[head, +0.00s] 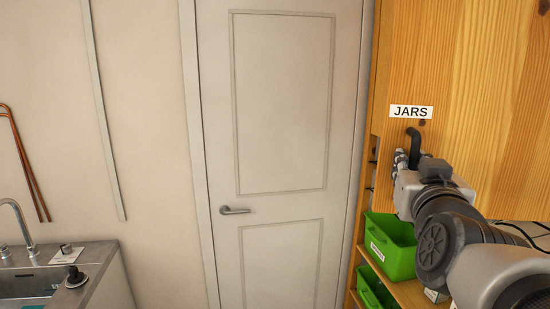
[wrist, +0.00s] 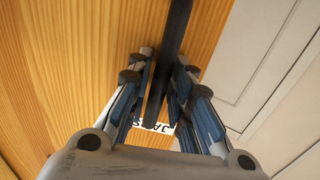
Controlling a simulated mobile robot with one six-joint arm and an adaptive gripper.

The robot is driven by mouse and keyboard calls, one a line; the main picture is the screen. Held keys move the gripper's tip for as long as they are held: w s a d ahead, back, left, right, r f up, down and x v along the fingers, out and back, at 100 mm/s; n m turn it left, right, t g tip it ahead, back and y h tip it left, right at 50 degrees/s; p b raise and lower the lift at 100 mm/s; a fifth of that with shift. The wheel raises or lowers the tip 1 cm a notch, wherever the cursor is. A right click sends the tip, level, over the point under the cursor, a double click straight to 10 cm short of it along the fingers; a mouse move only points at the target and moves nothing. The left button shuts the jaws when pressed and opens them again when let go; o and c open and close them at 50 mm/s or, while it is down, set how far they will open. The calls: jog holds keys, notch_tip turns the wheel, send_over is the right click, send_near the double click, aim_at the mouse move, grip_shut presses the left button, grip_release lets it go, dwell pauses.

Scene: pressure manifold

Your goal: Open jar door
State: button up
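The jar door is a light wood panel (head: 455,75) at the right of the head view, with a white JARS label (head: 411,112). It appears shut. Its black curved handle (head: 414,139) is below the label. The handle also shows in the wrist view as a dark bar (wrist: 172,45). My gripper (head: 402,160) is at the handle. In the wrist view its two fingers (wrist: 165,68) stand on either side of the bar, with narrow gaps visible, so it looks open around the handle. The handle's lower part is partly hidden by my gripper in the head view.
Green bins (head: 393,252) stand on the shelves (head: 415,293) below the wood door. A closed grey room door (head: 280,105) with a lever handle (head: 235,210) is to the left. A sink (head: 28,283) is at the lower left.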

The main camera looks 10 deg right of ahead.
jog(key=v, duration=0.7)
jog(key=shift+s, duration=0.3)
jog(key=shift+a, duration=0.1)
jog(key=s+a+f+n+g+y, duration=0.1)
jog(key=a+f+n+g+y, duration=0.4)
jog(key=a+f, duration=0.7)
jog(key=s+f+g+y, duration=0.1)
jog(key=s+f+g, duration=0.6)
jog(key=s+f, duration=0.7)
jog(key=shift+f+m, duration=0.4)
jog(key=shift+f, duration=0.3)
